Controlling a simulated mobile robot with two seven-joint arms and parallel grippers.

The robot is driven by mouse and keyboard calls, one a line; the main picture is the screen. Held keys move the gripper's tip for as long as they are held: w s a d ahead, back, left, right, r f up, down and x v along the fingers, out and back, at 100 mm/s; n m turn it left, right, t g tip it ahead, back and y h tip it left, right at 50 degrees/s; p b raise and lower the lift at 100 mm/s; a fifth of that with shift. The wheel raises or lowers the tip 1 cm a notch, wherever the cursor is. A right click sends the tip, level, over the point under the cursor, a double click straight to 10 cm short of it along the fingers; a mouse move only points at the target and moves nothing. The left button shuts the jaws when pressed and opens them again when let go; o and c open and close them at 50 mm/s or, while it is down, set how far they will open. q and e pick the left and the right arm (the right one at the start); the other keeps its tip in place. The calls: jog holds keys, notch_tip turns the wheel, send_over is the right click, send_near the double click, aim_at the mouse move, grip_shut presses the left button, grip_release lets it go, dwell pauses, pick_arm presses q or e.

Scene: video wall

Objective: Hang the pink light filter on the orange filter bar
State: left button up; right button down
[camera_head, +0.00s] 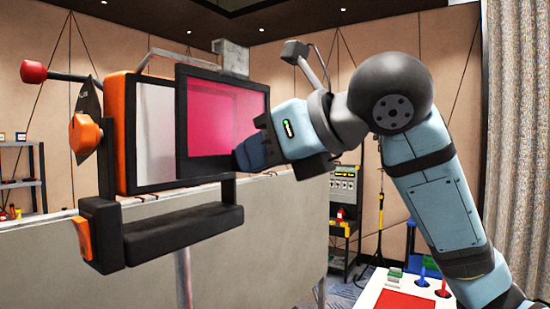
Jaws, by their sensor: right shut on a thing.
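The pink light filter (222,118) is a pink pane in a black frame, upright, in front of the right part of a pale panel (158,135) in an orange housing (116,125). My right gripper (244,153) is shut on the filter's lower right edge; its fingertips are partly hidden. A thin grey bar (185,57) runs above the housing to a metal block (230,60) behind the filter's top edge. I cannot tell whether the filter touches it, nor which part is the orange filter bar. My left gripper is out of view.
A black bracket (180,230) with orange knobs holds the housing. A red-tipped lever (34,71) sticks out left. A grey panel (260,240) stands below. A table with a red mat (405,300) is at lower right; shelves (28,180) stand at far left.

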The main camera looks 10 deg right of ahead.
jog(key=shift+w+a, duration=1)
jog(key=shift+d+f+b, duration=0.15)
jog(key=shift+f+b, duration=0.2)
jog(key=shift+f, duration=0.3)
jog(key=c, duration=1.1)
grip_release()
jog(key=shift+o, duration=0.2)
jog(key=shift+s, duration=0.15)
